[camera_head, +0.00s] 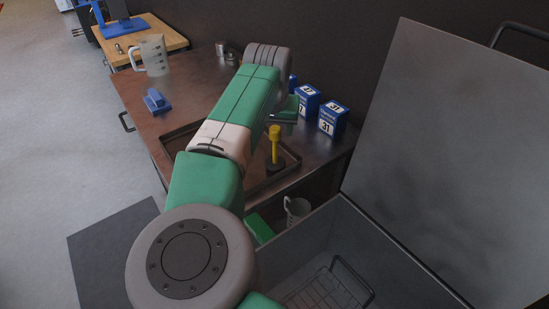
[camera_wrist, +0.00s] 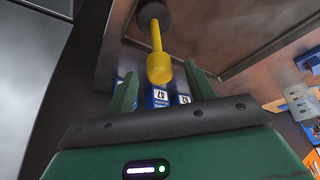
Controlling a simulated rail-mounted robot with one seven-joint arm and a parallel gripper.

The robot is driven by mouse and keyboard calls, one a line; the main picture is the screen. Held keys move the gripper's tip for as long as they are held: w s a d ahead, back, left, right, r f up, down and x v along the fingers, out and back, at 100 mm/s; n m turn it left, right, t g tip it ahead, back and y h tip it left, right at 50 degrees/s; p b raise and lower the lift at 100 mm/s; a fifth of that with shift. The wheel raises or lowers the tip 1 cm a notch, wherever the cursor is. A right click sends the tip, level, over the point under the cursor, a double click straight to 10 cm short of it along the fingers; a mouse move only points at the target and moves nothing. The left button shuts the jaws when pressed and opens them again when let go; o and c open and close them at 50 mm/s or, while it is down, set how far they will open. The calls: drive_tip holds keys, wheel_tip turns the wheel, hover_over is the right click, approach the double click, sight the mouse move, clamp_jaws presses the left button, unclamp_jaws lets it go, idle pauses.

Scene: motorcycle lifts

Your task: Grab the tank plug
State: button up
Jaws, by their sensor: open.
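My gripper (camera_wrist: 163,80) is open, with a green finger to each side of the handle's end in the picture. I cannot tell how deep the handle is between them. In the head view my gripper (camera_head: 286,110) is partly hidden by my arm, just above the plug.
Blue and white numbered boxes (camera_head: 332,117) stand behind the plug near the wall. A measuring jug (camera_head: 153,55) and a blue item (camera_head: 156,101) are on the bench's left. An open grey bin with a raised lid (camera_head: 447,150) and a wire basket (camera_head: 322,288) is at right.

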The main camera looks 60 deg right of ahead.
drive_tip(key=shift+x, duration=0.9)
drive_tip(key=shift+r, duration=0.1)
clamp_jaws()
